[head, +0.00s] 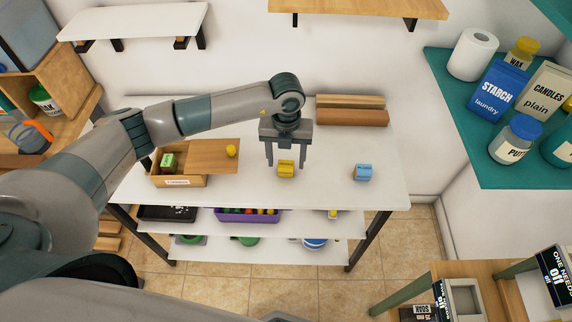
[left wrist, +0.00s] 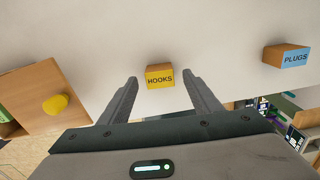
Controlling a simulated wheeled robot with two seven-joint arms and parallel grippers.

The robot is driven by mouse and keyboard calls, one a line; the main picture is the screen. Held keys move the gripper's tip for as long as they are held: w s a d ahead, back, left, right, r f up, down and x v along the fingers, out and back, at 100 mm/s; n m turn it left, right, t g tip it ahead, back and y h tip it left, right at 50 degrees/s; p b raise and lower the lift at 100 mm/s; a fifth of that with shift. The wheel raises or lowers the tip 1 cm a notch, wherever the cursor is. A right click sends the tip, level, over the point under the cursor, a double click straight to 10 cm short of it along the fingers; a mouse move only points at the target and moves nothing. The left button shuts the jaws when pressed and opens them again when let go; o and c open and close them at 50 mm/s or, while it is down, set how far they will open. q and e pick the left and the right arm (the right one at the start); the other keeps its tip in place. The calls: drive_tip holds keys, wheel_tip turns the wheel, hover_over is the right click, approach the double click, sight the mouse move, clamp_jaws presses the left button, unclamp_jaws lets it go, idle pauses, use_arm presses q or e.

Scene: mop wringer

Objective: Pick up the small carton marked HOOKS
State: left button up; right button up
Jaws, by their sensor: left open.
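The small yellow carton (head: 286,169) sits on the white table top, right of the wooden box. In the left wrist view the carton (left wrist: 160,76) shows a yellow face marked HOOKS and an orange-brown top. My left gripper (head: 286,158) is open and points down at the carton. In the left wrist view the fingers of my left gripper (left wrist: 163,92) stand to either side of the line to the carton, which appears beyond their tips, apart from them. My right gripper is not in view.
A blue carton (head: 363,172) marked PLUGS (left wrist: 294,57) stands to the right. A wooden box (head: 180,181) with a yellow knob (head: 232,151) on its lid and a green block (head: 168,162) lies left. The table's front is clear.

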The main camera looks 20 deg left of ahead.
use_arm(q)
drive_tip(key=shift+f, duration=1.2)
drive_tip(key=c, duration=1.1)
